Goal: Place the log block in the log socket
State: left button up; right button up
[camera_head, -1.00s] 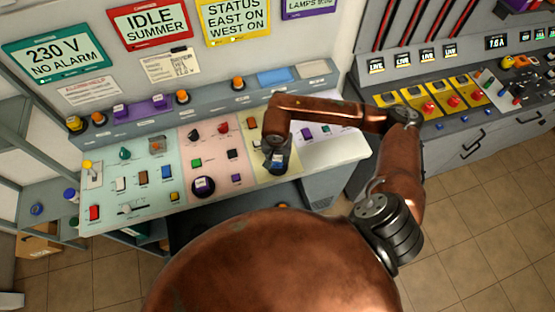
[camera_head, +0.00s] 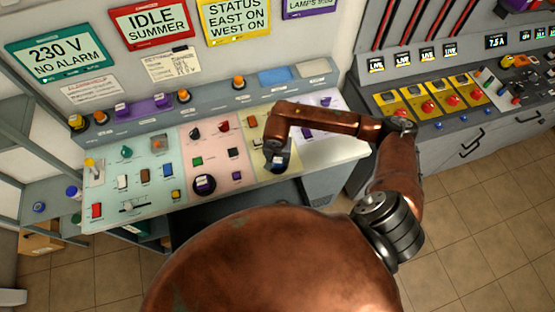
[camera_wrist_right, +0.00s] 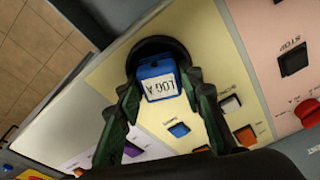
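The log block (camera_wrist_right: 158,84) is blue with a white label reading LOG A. In the right wrist view it sits between the two green-black fingertips of my right gripper (camera_wrist_right: 160,88), which look closed on its sides. The log socket (camera_wrist_right: 152,45) is a round black ring on the yellow panel. The block overlaps the ring's opening; how deep it sits cannot be told. In the head view the right gripper (camera_head: 279,150) is small and partly covers the block (camera_head: 278,158), directly over the socket. My left gripper is not in view.
The sloped console has coloured panels with switches and buttons close around the socket. A grey cabinet (camera_head: 480,140) with yellow breaker panels stands at the right. Tiled floor (camera_head: 470,240) is clear.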

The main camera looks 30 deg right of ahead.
aim_at(277, 164)
jog(key=o, duration=0.3)
jog(key=shift+o, duration=0.2)
jog(key=shift+r, duration=0.45)
notch_tip(277, 164, up, 11)
jog(key=s+a+b, duration=0.1)
jog(key=b, duration=0.1)
jog(key=shift+s+r, duration=0.2)
